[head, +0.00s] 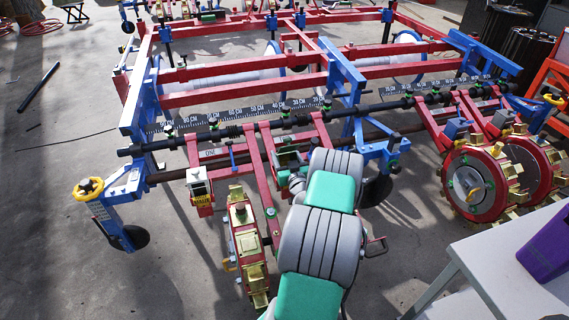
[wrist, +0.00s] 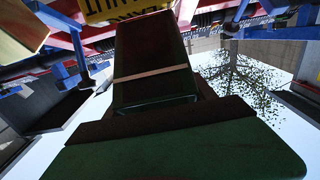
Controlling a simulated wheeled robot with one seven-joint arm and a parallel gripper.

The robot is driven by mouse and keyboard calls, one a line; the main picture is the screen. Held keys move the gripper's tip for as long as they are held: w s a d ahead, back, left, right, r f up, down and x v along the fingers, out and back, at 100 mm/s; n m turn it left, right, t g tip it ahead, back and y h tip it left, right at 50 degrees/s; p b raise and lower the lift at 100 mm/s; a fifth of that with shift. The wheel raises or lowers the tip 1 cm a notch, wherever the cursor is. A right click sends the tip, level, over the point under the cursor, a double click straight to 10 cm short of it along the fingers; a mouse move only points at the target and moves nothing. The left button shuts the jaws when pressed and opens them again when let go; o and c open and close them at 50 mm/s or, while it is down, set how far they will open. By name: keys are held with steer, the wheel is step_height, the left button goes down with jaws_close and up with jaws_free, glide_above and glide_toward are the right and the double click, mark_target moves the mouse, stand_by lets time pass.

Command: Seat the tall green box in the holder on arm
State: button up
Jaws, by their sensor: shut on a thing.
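The tall green box (wrist: 152,72) looks very dark in the wrist view. It has a pale tan band across it and stands out from my gripper (wrist: 168,112), which is shut on it. A yellow label (wrist: 118,10) with upside-down black letters lies just beyond the box's far end, with a red bar behind it. I cannot tell whether the box touches anything there. In the head view my own arm covers my gripper, so the holder and the box's fit in it cannot be made out.
The planter's blue frame (head: 343,65) and long dark bar (head: 225,133) cross the view. A red planting unit (head: 246,240) hangs left of my arm, and a large red wheel unit (head: 480,185) stands right. A white table (head: 515,250) with a purple bin (head: 548,245) is front right.

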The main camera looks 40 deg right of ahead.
mark_target(285, 162)
steer(key=shift+w+d+f+b, duration=0.2)
steer(key=shift+f+b, duration=0.2)
steer(key=shift+f, duration=0.55)
steer(key=shift+w+d+f+b, duration=0.15)
steer(key=shift+f+b, duration=0.25)
steer(key=shift+f, duration=0.55)
steer(key=shift+a+f, duration=0.1)
steer(key=o, duration=1.7)
steer(key=shift+p, duration=0.35)
steer(key=v, duration=0.8)
steer(key=shift+f, duration=0.25)
